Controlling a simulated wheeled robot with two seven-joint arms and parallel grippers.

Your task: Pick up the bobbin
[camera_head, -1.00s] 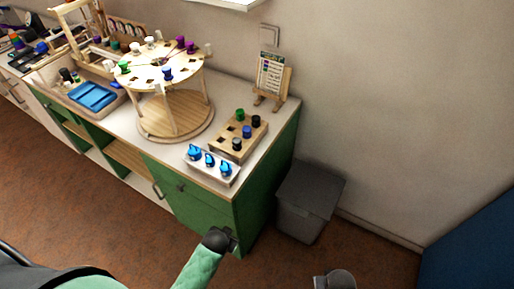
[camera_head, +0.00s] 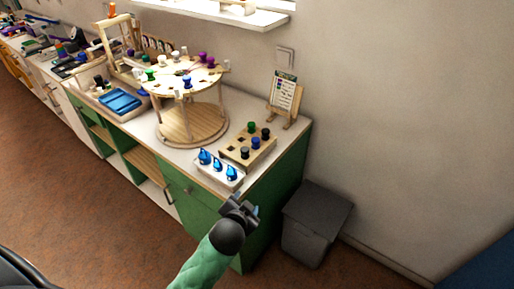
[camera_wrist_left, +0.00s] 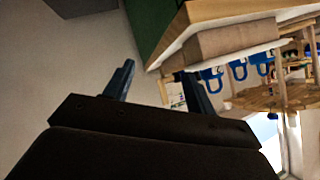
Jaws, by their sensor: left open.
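Several bobbins are in the head view. A green one (camera_head: 251,127), a black one (camera_head: 265,133), a blue one (camera_head: 255,143) and a dark grey one (camera_head: 244,153) stand in a wooden peg block (camera_head: 262,150). More bobbins, white, purple, green and blue (camera_head: 187,82), stand on the round top of a two-tier wooden carousel (camera_head: 160,80). My left gripper (camera_head: 247,204) is open and empty, off the counter's front right corner and apart from every bobbin. Its spread fingers also show in the left wrist view (camera_wrist_left: 158,82). My right gripper is not seen.
A white holder with blue pieces (camera_head: 218,166) stands at the counter's front edge, between my left gripper and the peg block. A card on an easel (camera_head: 284,92) is behind. A blue tray (camera_head: 119,101) lies left of the carousel. A grey bin (camera_head: 314,222) stands right of the green cabinet.

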